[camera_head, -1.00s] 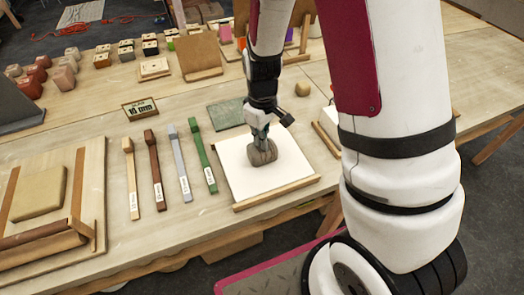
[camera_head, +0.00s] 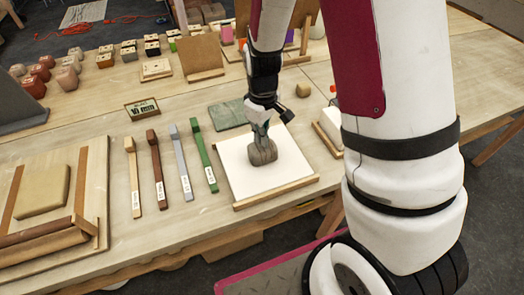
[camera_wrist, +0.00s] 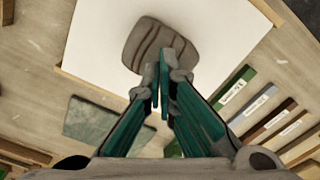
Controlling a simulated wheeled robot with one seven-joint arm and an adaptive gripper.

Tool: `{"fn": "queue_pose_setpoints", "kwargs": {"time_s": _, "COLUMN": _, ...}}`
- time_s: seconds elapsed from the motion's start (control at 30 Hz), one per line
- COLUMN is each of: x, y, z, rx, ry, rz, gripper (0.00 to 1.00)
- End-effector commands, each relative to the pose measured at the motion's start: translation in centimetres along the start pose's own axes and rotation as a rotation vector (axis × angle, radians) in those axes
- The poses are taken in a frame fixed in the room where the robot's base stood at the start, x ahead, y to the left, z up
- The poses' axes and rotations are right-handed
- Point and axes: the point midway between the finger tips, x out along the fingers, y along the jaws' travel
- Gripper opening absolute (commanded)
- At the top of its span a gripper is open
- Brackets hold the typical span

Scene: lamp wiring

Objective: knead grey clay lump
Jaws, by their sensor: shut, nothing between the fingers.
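The grey clay lump (camera_head: 262,152) sits on a white board (camera_head: 285,172) with a wooden strip along its front edge. In the wrist view the lump (camera_wrist: 152,42) is a rounded slab with several curved dark grooves across its top. My gripper (camera_head: 260,138) points down over the lump, its fingertips at or just above the lump's top. In the wrist view my gripper (camera_wrist: 163,75) is shut with its fingertips together at the lump's near edge. Whether the tips press into the clay is hard to tell.
Several labelled tools, including a green one (camera_head: 204,157), lie left of the board. A green-grey mat (camera_head: 228,115) lies behind it. A small sign (camera_head: 142,108) and a framed clay slab (camera_head: 42,188) are further left. A white bottle (camera_head: 331,115) stands at right, partly behind my arm.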

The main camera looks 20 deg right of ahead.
Motion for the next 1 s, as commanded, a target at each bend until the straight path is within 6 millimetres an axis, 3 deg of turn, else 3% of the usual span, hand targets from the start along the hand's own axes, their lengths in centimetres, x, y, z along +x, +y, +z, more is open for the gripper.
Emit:
{"fn": "queue_pose_setpoints", "kwargs": {"time_s": 0.63, "x": 1.8, "y": 0.1, "z": 0.0, "rx": 0.001, "ry": 0.0, "rz": 0.0, "gripper": 0.0}}
{"fn": "queue_pose_setpoints", "kwargs": {"time_s": 1.0, "x": 1.0, "y": 0.0, "z": 0.1, "rx": 0.0, "ry": 0.001, "rz": 0.0, "gripper": 0.0}}
